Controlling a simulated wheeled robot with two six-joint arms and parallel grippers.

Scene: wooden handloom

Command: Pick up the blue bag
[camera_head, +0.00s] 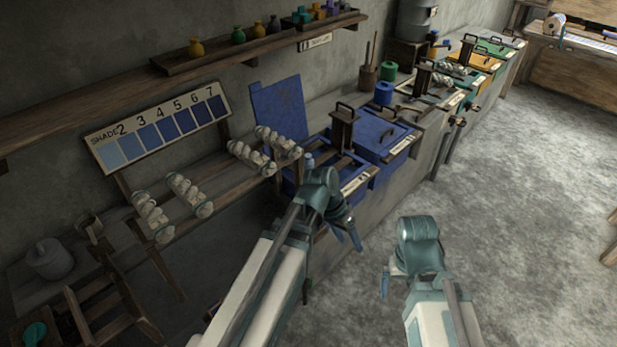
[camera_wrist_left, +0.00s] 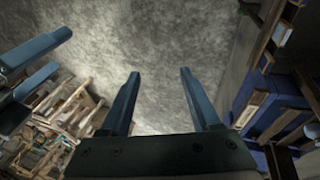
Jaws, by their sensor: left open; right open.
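No thing in view is clearly a blue bag. My left gripper (camera_head: 349,236) is open and empty in front of the blue vats, well below and right of that shelf. Its two fingers are apart in the left wrist view (camera_wrist_left: 158,90), with bare floor beyond. My right gripper (camera_head: 385,281) is open over the floor, right of the left one.
A row of vats, with an open blue one (camera_head: 292,184) and a closed blue lid (camera_head: 372,134), runs along the wall. A shade board (camera_head: 157,128) and hanks of yarn (camera_head: 190,193) stand at left. The grey floor (camera_head: 510,180) at right is clear.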

